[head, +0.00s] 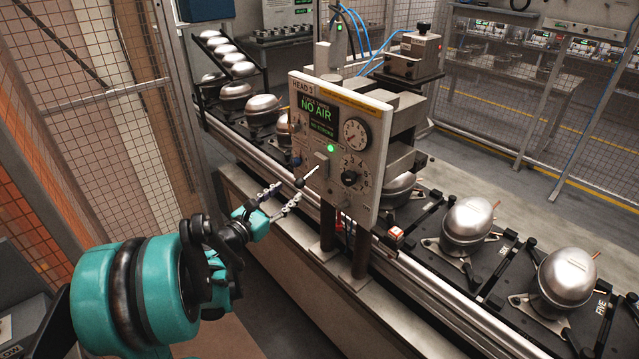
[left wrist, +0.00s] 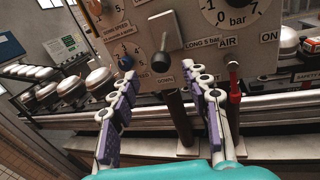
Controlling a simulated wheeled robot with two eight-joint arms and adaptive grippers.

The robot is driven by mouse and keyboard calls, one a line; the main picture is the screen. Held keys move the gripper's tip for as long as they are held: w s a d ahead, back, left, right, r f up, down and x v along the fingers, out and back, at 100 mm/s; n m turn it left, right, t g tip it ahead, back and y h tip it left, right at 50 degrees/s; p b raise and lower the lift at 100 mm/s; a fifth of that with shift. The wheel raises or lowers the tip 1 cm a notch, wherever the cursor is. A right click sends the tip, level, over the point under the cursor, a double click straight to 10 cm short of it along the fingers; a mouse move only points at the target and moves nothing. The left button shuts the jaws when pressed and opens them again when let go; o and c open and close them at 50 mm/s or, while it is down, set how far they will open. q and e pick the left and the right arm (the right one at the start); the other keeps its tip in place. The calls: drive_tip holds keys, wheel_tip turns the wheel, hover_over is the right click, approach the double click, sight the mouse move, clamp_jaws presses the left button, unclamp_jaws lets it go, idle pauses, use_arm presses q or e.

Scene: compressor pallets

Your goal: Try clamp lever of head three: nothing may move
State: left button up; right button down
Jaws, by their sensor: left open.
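The head three panel (head: 335,140) stands over the line, its screen reading NO AIR above a lit green lamp. The clamp lever (head: 313,171) sticks out from the panel's lower left towards my gripper and ends in a dark ball knob. My right gripper is in neither view.
A red-handled valve (left wrist: 234,80) stands right of the fingers, near AIR and ON labels. A round gauge (head: 356,134) and a dark dial (head: 349,178) sit on the panel. Silver compressors (head: 468,222) ride on black pallets along the rail. A mesh fence (head: 90,120) stands at left.

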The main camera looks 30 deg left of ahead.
sight(296, 186)
use_arm(q)
drive_tip(key=w, duration=0.4)
drive_tip(key=w+d+b, duration=0.1)
drive_tip(key=w, duration=0.2)
clamp_jaws()
